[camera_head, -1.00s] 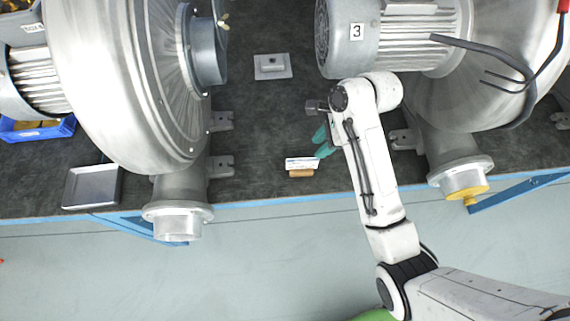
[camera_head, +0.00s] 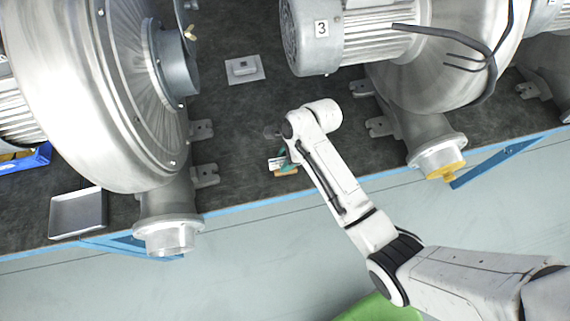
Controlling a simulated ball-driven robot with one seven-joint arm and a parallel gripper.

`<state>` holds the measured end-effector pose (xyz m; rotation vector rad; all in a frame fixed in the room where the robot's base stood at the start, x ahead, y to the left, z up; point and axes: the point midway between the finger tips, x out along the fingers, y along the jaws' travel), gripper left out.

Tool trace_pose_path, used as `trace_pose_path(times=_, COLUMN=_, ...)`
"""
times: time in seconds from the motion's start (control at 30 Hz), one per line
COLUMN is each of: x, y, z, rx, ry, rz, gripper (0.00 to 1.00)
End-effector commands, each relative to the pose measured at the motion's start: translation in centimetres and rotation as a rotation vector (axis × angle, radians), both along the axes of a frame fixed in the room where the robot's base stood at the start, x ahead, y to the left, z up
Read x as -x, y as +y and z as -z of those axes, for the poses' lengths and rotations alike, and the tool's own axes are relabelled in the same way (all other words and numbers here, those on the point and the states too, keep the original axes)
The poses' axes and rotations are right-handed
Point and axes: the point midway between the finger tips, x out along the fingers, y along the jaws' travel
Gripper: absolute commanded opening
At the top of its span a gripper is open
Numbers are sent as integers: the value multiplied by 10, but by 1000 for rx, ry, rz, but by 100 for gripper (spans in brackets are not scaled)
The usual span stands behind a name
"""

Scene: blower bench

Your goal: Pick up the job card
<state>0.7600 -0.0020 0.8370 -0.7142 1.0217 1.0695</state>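The job card (camera_head: 274,163) is a small white card with print on it. It stands near the front edge of the dark bench, at a small tan block (camera_head: 287,171). My gripper (camera_head: 287,158) has teal fingers and is right over the card's right side, partly covering it. The wrist and arm hide much of the fingers. I cannot tell whether they touch the card or how far apart they are.
A large blower (camera_head: 95,95) stands left and another, with motor marked 3 (camera_head: 320,40), stands right. A grey tray (camera_head: 78,213) lies at the front left. A small grey plate (camera_head: 244,68) lies behind. The bench between the blowers is mostly clear.

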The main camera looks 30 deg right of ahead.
Motion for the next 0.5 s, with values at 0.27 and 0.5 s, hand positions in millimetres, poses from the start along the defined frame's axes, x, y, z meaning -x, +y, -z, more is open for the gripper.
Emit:
trace_pose_path(times=0.27, x=-1, y=1, z=4, rx=0, ry=-1, rz=0, gripper=34)
trace_pose_path(times=0.5, x=0, y=1, z=4, rx=0, ry=0, rz=0, gripper=13)
